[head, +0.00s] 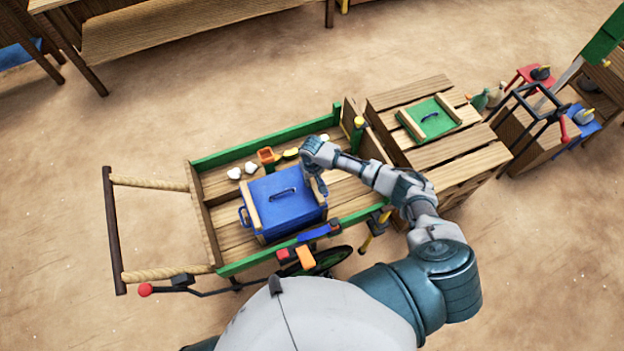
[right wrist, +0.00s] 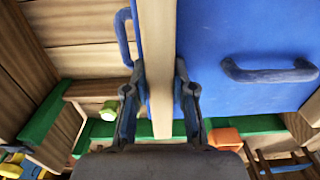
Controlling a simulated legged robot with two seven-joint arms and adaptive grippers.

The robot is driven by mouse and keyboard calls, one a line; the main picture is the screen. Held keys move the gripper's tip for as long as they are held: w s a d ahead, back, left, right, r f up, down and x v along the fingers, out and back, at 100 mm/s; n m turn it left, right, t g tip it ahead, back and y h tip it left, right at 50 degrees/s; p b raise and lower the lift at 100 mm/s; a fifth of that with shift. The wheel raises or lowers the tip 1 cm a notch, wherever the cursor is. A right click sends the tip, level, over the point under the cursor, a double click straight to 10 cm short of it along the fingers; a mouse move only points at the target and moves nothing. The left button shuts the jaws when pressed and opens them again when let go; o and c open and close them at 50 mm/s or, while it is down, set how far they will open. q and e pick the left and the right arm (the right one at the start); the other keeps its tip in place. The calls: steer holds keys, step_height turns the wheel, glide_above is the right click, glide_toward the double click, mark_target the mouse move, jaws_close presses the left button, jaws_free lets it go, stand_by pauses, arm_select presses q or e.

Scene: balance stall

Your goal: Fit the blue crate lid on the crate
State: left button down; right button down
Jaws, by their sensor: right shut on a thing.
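The blue crate lid (head: 279,183) has a dark blue handle and a wooden batten along its left and right sides. It lies over the blue crate (head: 292,226), which stands in the cart; whether it is fully seated is hard to tell. My right gripper (head: 322,186) is at the lid's right batten. In the right wrist view my right gripper (right wrist: 160,88) is shut on the wooden batten (right wrist: 160,50), one finger on each side. The lid's handle (right wrist: 268,70) shows to the right there, and a crate side handle (right wrist: 123,36) to the left. My left gripper is out of view.
The cart has green rails (head: 265,139) around the crate. Small white pieces (head: 242,170) and an orange box (head: 266,155) lie behind the crate. A wooden crate with a green lid (head: 431,119) stands to the right. Coloured blocks (head: 305,256) sit at the front rail.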

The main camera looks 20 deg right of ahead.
stand_by(0.4)
steer(key=c, duration=0.9)
jaws_free()
step_height(320, 180, up, 12)
steer(key=shift+w, duration=0.1)
